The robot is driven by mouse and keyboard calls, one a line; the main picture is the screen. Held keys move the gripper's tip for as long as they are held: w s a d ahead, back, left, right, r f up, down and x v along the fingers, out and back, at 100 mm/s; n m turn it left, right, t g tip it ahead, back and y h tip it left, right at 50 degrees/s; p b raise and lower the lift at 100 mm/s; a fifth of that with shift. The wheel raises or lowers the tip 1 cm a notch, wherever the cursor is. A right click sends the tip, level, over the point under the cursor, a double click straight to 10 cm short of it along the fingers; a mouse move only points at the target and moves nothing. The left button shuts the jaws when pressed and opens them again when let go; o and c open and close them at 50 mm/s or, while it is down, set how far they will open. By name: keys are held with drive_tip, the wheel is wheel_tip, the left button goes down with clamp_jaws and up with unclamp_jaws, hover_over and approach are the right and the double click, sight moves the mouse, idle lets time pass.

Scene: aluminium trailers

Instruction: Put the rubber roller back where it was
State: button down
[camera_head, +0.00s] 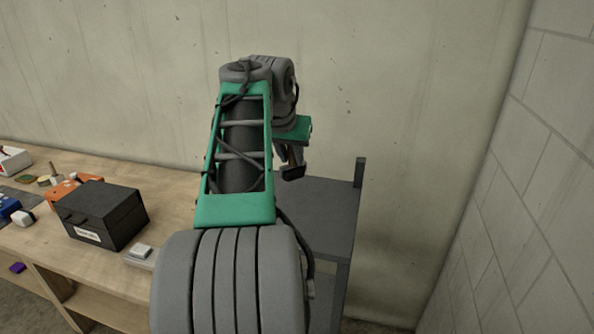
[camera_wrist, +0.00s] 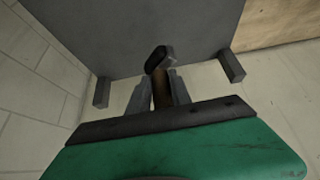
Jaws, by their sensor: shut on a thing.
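My gripper (camera_wrist: 159,84) is shut on the rubber roller (camera_wrist: 157,60), gripping its brown handle, with the dark roller end sticking out past the fingertips. In the head view my gripper (camera_head: 287,158) is beyond my arm, and the dark end of the roller (camera_head: 293,173) hangs below it. The roller is over or near the back edge of a grey shelf unit (camera_head: 325,215); its exact height above the top cannot be told. The grey top also fills the upper part of the wrist view (camera_wrist: 120,35).
A short post (camera_head: 360,172) rises at the shelf's back right corner; two posts show in the wrist view (camera_wrist: 231,66). A wooden bench (camera_head: 180,190) at left holds a black box (camera_head: 100,214), an orange item and several small things. Concrete walls close the back and right.

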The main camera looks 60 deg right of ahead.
sight(293, 170)
drive_tip(key=f+b, duration=0.1)
drive_tip(key=f, duration=0.1)
drive_tip(key=f+b, duration=0.1)
drive_tip(key=f, duration=0.1)
drive_tip(key=shift+s+d+b, duration=0.1)
drive_tip(key=shift+d+b, duration=0.3)
drive_tip(key=shift+f, duration=0.15)
drive_tip(key=shift+a+r, duration=0.1)
drive_tip(key=shift+r, duration=0.15)
drive_tip(key=shift+f, duration=0.25)
drive_tip(key=c, duration=1.2)
unclamp_jaws()
drive_tip(key=shift+o, duration=0.2)
